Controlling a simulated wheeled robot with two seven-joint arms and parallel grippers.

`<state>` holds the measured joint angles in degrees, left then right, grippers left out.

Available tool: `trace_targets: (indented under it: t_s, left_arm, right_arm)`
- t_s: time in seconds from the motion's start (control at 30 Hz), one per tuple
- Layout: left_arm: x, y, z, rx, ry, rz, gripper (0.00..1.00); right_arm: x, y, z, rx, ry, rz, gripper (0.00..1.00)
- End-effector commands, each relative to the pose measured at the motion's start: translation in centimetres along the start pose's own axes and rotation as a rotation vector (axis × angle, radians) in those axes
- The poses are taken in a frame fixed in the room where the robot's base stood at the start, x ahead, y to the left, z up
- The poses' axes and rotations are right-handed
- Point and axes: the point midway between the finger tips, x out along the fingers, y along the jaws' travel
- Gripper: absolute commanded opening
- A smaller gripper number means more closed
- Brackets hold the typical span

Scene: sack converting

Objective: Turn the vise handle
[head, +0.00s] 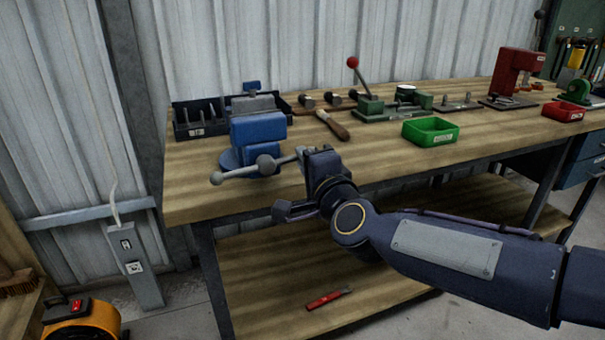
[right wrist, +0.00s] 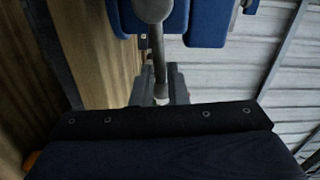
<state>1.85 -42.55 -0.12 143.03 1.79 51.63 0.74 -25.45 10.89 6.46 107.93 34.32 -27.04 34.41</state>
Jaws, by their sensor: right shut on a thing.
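The blue vise (head: 258,132) stands at the left end of the wooden workbench. Its grey handle bar (head: 238,173) lies nearly level across the front of the vise, through a round hub (head: 265,164). My right gripper (head: 301,156) is at the right end of this bar, shut on it. The blue vise body (right wrist: 207,22) shows beyond. The exact contact is partly hidden. My left gripper is not in view.
The workbench (head: 400,158) carries a dark bin (head: 190,120), hammers, a red-knobbed lever press (head: 370,100), a green tray (head: 430,131) and a red press (head: 515,72). A red tool (head: 328,298) lies on the lower shelf. A corrugated wall stands behind.

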Motion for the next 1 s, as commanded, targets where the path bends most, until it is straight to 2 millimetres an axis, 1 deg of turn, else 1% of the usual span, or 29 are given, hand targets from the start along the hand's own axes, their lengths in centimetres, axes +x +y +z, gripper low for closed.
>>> trace_targets:
  t_s: [0.03, 0.2, 0.4, 0.7, 1.0]
  left_arm:
    - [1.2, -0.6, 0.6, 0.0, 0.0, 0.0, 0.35]
    - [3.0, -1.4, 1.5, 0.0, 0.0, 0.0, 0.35]
    - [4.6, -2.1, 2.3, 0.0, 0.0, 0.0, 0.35]
    - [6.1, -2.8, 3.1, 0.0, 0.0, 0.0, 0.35]
    - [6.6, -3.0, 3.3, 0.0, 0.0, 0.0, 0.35]
  right_arm:
    - [0.0, 1.2, 0.1, 0.046, -0.001, 0.002, 0.0]
    - [-0.1, 2.2, 0.2, 0.205, -0.001, 0.001, 0.0]
    - [-0.1, 3.2, 0.6, 0.372, -0.001, 0.003, 0.0]
    - [-0.1, 4.0, 1.1, 0.546, -0.001, 0.004, 0.0]
    - [-0.1, 4.3, 1.3, 0.615, 0.0, 0.006, 0.0]
